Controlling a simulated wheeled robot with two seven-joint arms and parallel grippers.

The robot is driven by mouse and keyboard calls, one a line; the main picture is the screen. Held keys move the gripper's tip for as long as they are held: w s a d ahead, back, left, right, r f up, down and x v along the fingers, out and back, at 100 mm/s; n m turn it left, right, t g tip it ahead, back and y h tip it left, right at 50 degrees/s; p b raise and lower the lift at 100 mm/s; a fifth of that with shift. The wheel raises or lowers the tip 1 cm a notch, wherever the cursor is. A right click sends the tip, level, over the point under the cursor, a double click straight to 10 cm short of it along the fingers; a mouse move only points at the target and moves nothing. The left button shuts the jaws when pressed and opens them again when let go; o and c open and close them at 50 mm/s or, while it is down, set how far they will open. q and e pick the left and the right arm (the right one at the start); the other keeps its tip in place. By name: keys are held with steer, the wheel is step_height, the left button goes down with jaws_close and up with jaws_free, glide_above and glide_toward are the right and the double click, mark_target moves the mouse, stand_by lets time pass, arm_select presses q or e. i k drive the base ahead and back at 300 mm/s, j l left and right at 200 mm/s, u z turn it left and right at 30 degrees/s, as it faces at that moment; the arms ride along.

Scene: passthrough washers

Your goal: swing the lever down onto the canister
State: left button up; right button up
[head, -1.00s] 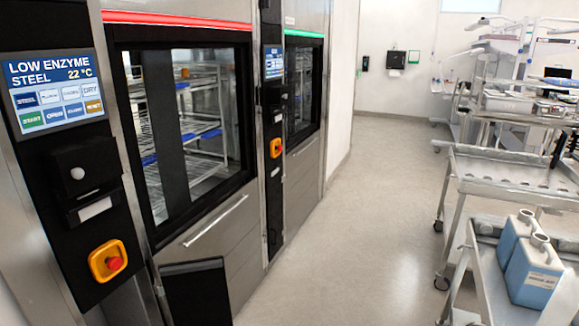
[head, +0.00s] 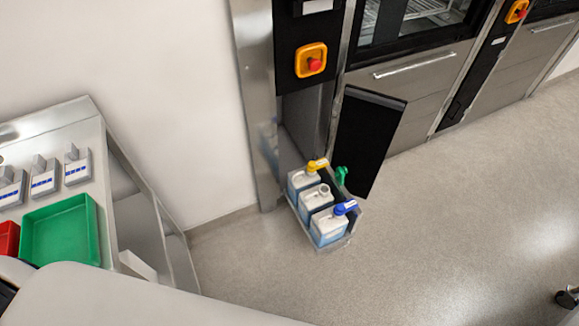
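Three white-and-blue canisters stand in a row on a low pull-out tray (head: 336,246) below the washer's panel. The back canister (head: 300,182) has a yellow lever (head: 318,164) over its top. The front canister (head: 328,231) has a blue lever (head: 345,207) over its top. The middle canister (head: 315,199) shows a bare white neck with nothing on it. A green lever (head: 341,175) stands raised at the right side of the row, apart from that neck. Neither of my grippers shows.
An open black door (head: 365,135) hangs just right of the canisters. An orange-framed red button (head: 311,60) is above. A steel counter (head: 85,118) with a green tray (head: 60,230) and a red tray (head: 8,240) stands at the left. The floor in front is clear.

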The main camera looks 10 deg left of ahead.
mark_target(341, 171)
steer(key=i+l+u, duration=0.15)
steer(key=l+u, duration=0.25)
steer(key=i+l+u, duration=0.15)
steer(key=l+u, duration=1.15)
steer(key=l, duration=0.6)
steer(key=k+l+u, duration=0.1)
steer(key=l, duration=1.05)
steer(key=k+u, duration=0.05)
